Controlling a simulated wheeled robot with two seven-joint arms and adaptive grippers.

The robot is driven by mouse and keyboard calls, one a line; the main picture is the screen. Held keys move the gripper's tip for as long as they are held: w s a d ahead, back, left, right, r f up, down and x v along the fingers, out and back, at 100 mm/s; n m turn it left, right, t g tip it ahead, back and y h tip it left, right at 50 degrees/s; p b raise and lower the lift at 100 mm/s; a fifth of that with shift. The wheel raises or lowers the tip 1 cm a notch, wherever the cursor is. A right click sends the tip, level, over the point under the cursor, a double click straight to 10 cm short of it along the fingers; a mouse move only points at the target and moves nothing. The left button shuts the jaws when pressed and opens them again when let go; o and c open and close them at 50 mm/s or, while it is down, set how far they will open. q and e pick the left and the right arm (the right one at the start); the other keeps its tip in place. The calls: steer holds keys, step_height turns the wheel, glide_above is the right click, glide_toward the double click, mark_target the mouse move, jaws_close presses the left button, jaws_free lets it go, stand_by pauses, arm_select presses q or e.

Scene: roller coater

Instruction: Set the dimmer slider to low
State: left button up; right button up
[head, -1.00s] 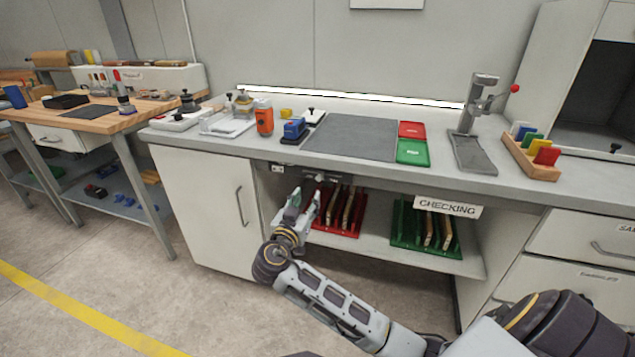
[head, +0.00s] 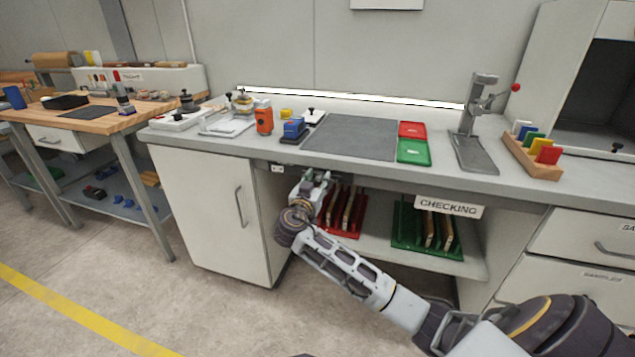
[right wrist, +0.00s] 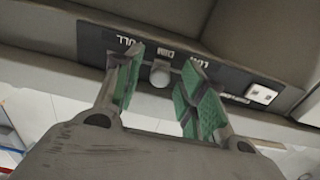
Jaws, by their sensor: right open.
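The dimmer slider has a rounded grey knob (right wrist: 160,74) on a dark panel (right wrist: 205,68) under the bench's front edge. In the right wrist view the panel reads FULL at left and a partly hidden LOW at right; the knob stands between them. My right gripper (right wrist: 160,84) is open, with its green-padded fingers on either side of the knob, apart from it as far as I can tell. In the head view my right gripper (head: 318,182) is below the bench edge and hides the slider. My left gripper is not in view.
Below the bench top (head: 220,142), a red rack (head: 345,230) and a green rack (head: 408,232) stand on the shelf. A cabinet door (head: 205,205) is left of my gripper.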

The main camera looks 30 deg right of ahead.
steer(key=shift+c, duration=0.7)
jaws_close()
steer(key=shift+w, duration=0.1)
